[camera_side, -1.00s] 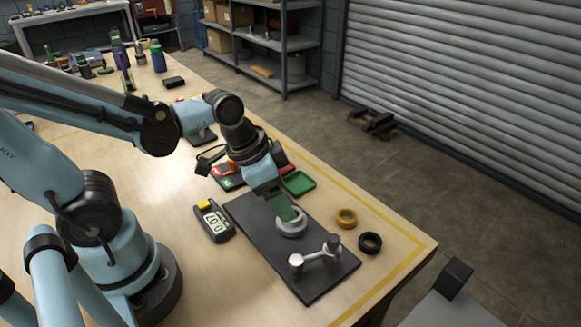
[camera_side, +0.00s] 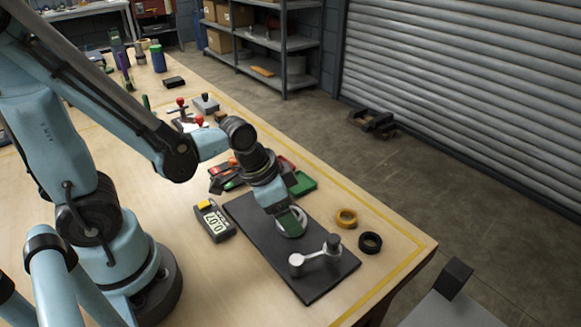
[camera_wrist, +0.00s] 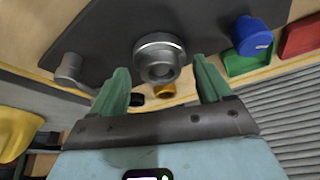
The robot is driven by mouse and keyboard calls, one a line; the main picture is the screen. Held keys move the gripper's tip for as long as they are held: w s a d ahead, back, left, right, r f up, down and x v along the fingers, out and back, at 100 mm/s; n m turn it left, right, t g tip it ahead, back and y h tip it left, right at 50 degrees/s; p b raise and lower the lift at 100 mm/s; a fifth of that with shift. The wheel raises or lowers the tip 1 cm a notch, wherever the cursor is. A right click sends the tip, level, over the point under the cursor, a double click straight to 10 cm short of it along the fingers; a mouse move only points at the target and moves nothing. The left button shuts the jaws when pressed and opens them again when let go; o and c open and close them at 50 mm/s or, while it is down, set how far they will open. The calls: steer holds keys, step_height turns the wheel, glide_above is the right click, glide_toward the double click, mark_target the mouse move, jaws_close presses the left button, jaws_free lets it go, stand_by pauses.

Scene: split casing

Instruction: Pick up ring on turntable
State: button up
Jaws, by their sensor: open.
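A pale metallic ring (camera_side: 303,225) sits on a round base on the black plate (camera_side: 252,222), partly hidden by my gripper in the side view. In the wrist view the silver ring (camera_wrist: 160,45) shows its centre hole, ahead of the fingers and roughly between them sideways. My gripper (camera_wrist: 164,88) is open, its two green fingers apart with nothing between them. In the side view my gripper (camera_side: 290,219) is tilted down, its tips over or beside the ring; contact cannot be told.
A silver lever (camera_side: 316,257) is on the plate's near end. An orange ring (camera_side: 346,218) and a black ring (camera_side: 370,243) lie to the right. A meter with a yellow button (camera_side: 214,221) lies left. A green tray (camera_side: 301,184) is behind. A blue cylinder (camera_wrist: 253,37) shows in the wrist view.

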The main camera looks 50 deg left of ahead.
steer(key=c, duration=1.3)
steer(key=shift+r, duration=0.15)
